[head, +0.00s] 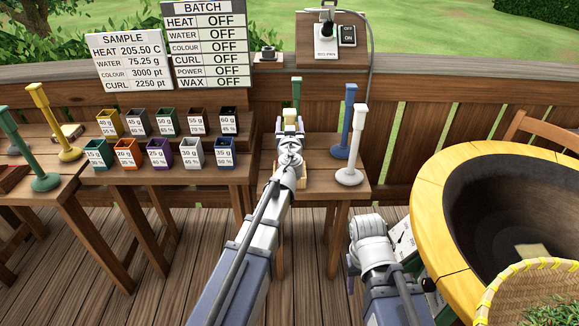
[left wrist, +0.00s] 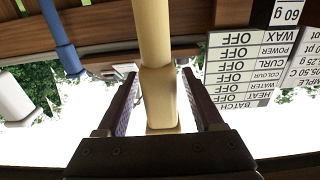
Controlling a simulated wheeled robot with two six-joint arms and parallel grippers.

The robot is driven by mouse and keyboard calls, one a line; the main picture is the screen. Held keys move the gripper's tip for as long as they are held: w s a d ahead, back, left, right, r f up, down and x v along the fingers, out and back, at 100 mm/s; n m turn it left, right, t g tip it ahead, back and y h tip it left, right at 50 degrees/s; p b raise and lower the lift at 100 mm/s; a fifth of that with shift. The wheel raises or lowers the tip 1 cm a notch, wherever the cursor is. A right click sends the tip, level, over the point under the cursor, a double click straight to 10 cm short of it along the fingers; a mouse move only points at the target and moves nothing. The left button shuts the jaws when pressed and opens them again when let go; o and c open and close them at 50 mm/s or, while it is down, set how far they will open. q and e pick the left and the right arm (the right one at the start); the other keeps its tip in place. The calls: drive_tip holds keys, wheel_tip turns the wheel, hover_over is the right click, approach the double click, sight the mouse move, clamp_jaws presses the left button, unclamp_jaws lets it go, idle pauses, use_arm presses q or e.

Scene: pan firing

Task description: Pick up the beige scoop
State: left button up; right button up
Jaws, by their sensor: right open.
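The beige scoop (left wrist: 160,100) stands with its handle upright on the small wooden table. In the left wrist view its handle runs between the two fingers of my left gripper (left wrist: 160,95), with narrow gaps showing beside it. In the head view my left gripper (head: 290,125) is at the scoop's handle (head: 296,90) and hides most of the scoop below. The left gripper looks open around the handle. My right arm shows at the lower right of the head view, but its fingers are not visible.
A blue scoop (head: 348,120) and a white scoop (head: 352,145) stand just right of the left gripper. A large pan (head: 440,220) and a woven basket (head: 540,290) are at right.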

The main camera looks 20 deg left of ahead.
use_arm(q)
clamp_jaws()
idle(0.3)
idle(0.4)
